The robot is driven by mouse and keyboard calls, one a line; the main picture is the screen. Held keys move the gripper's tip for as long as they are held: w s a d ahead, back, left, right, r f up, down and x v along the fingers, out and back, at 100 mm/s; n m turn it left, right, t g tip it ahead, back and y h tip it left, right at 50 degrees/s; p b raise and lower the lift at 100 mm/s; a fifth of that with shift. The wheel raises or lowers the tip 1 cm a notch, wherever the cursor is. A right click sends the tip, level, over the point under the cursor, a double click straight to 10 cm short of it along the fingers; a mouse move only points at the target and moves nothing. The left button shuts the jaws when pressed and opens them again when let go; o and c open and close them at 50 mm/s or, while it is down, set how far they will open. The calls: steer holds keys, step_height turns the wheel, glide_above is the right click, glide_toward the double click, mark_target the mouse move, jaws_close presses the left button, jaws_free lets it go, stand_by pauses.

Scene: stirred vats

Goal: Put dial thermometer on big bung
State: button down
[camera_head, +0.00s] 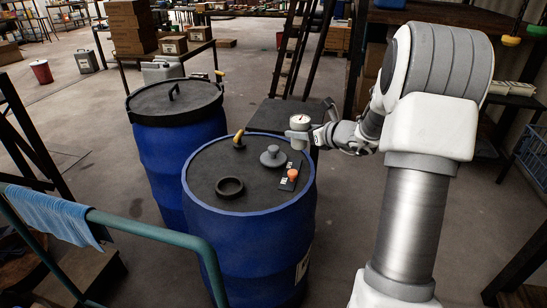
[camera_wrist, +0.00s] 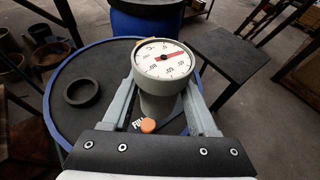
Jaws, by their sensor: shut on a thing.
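The dial thermometer (camera_head: 299,124) has a white round face with a red needle and a grey body. My gripper (camera_head: 311,137) is shut on its body and holds it upright above the right rear of the near blue barrel's lid. In the wrist view the thermometer face (camera_wrist: 163,60) is between the two fingers (camera_wrist: 160,98). A grey stepped round plug with a knob (camera_head: 272,156), which looks like the big bung, sits on the lid, left of and below the thermometer in the head view. It is not visible in the wrist view, probably hidden behind the thermometer.
The near barrel's lid (camera_head: 206,176) also carries a black ring (camera_head: 230,187), an orange knob (camera_head: 292,174) on a labelled black plate, and a yellow-handled piece (camera_head: 239,138). A second lidded barrel (camera_head: 175,150) stands behind left. A teal rail (camera_head: 150,229) crosses the front left.

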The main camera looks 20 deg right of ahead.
mark_target(305, 116)
steer(key=shift+m+h, duration=0.6)
steer(key=r, duration=0.1)
steer(key=d+r, duration=0.1)
steer(key=w+r+b, duration=0.1)
steer(key=r, duration=0.1)
steer(key=shift+d+r, duration=0.1)
steer(key=shift+d, duration=0.3)
steer(key=shift+w+t, duration=0.25)
steer(key=shift+t, duration=0.05)
steer(key=w+a+f, duration=0.2)
steer(key=w, duration=0.1)
steer(key=w+a+f+b, duration=0.1)
steer(key=w+a+f, duration=0.1)
steer(key=w, duration=0.1)
steer(key=w+a+f+b, duration=0.1)
steer(key=w+f, duration=0.1)
steer(key=w, duration=0.1)
steer(key=shift+w+a+f, duration=0.3)
steer(key=shift+a+f, duration=0.05)
steer(key=shift+a, duration=0.05)
steer(key=shift+f+b, duration=0.95)
steer(key=shift+f, duration=1)
steer(key=shift+f, duration=0.1)
steer(key=shift+c, duration=0.9)
jaws_free()
